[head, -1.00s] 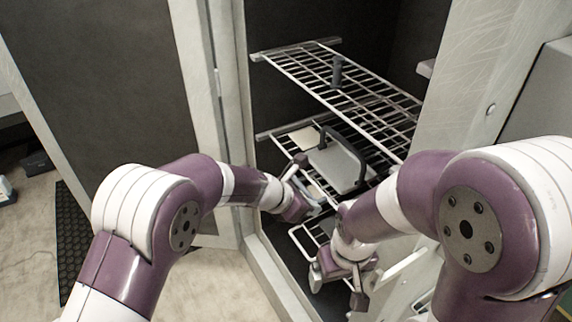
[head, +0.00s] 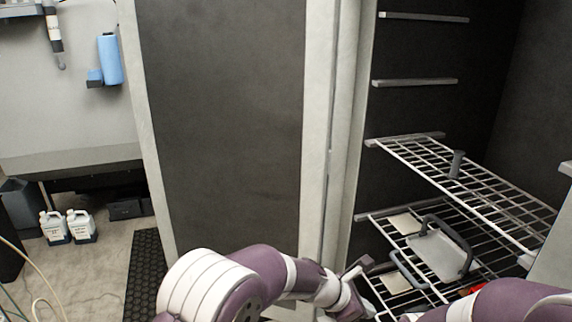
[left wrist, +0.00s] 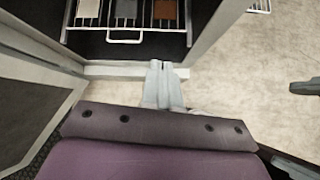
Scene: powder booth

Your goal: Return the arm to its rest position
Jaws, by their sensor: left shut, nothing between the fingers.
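My left arm comes in from the bottom left of the head view. Its gripper (head: 360,283) is at the cabinet opening, just left of the lower rack's front corner. In the left wrist view its pale fingers (left wrist: 160,68) are together, with nothing between them. They point toward the cabinet's front sill and appear clear of the rack. My right arm (head: 510,302) shows only as a purple link at the bottom right of the head view. Its gripper cannot be made out.
The cabinet holds an upper wire rack (head: 510,206) and a lower wire rack (head: 378,229). A grey plate with a dark handle (head: 437,256) and pale panels (head: 404,223) lie on the lower one. An open door (head: 222,120) stands left. White jugs (head: 82,226) stand on the floor.

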